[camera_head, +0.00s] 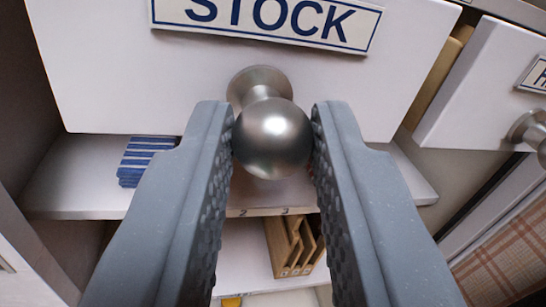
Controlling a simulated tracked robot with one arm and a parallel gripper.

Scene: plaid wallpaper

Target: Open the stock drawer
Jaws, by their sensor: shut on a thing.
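The stock drawer (130,85) has a white front with a blue-lettered STOCK label (268,22) at the top of the view. Its round metal knob (271,138) sits at the middle of the front, near the lower edge. My gripper (272,140) has its two grey fingers on either side of the knob, shut on it. The fingers hide part of the space below the drawer. How far the drawer stands out is hard to tell from this view.
Another white drawer front (470,95) with a metal knob (530,128) is at right, pulled out. Below the stock drawer, a shelf (75,190) bears a blue-and-white striped stack (147,160). A wooden divided holder (290,247) stands lower down. Plaid wallpaper (510,250) shows at lower right.

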